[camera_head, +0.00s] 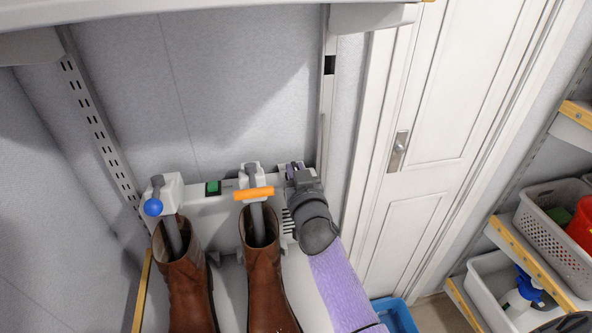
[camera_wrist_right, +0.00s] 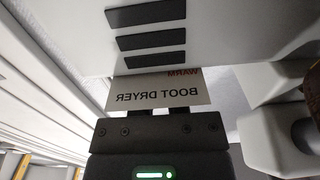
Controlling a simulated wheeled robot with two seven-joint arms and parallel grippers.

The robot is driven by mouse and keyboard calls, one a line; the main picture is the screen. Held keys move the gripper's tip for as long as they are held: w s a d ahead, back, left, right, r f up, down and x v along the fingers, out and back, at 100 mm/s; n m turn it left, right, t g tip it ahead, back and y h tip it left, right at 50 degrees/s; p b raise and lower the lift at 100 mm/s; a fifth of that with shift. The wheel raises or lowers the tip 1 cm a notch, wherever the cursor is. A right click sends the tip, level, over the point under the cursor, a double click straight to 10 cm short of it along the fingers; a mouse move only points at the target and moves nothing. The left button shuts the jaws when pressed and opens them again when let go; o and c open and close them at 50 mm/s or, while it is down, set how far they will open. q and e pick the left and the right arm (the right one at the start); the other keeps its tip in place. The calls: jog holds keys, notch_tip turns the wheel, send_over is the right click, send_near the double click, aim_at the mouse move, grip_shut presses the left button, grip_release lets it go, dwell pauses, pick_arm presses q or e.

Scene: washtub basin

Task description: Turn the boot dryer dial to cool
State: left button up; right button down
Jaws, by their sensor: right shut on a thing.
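The boot dryer (camera_head: 211,207) is a white unit along the wall, with a green switch (camera_head: 213,188), a blue ball knob (camera_head: 153,207) and an orange bar handle (camera_head: 254,193). My right gripper (camera_head: 298,175) is at the dryer's right end and is shut on the dial there, which its body hides. In the right wrist view a label plate (camera_wrist_right: 160,91) reads "BOOT DRYER" in mirrored letters, with a red "WARM" above. The gripper's dark body is below the plate. The dial's pointer and setting cannot be seen. My left gripper is not in view.
Brown boots (camera_head: 184,285) (camera_head: 262,270) hang on the dryer's tubes, left of my right arm. A white door (camera_head: 440,130) is to the right. Shelves with baskets (camera_head: 553,229) stand at the far right. A blue tub (camera_head: 396,314) is on the floor.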

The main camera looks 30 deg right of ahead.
jog(key=shift+d+r+n+t+y+p, duration=0.1)
jog(key=shift+r+n+t+y+p, duration=0.05)
jog(key=shift+n+y+p, duration=0.5)
jog(key=shift+d+r+n+t+y+p, duration=0.15)
jog(key=shift+n+y+p, duration=0.3)
jog(key=shift+y+p, duration=0.4)
jog(key=shift+f+n+y, duration=0.1)
jog(key=shift+n+y, duration=0.2)
jog(key=shift+y, duration=0.4)
jog(key=n+y, duration=0.1)
jog(key=y, duration=0.1)
jog(key=shift+f+n+y+p, duration=0.15)
jog(key=shift+n+y+p, duration=0.15)
jog(key=shift+n+p, duration=0.1)
jog(key=n+g+y+b, duration=0.1)
jog(key=n+y, duration=0.1)
jog(key=y, duration=0.1)
jog(key=shift+d+f, duration=0.1)
jog(key=shift+f, duration=0.05)
jog(key=shift+n+g+y+b, duration=0.4)
jog(key=shift+n+y+b, duration=0.4)
jog(key=shift+y, duration=0.8)
jog(key=shift+n+g, duration=0.3)
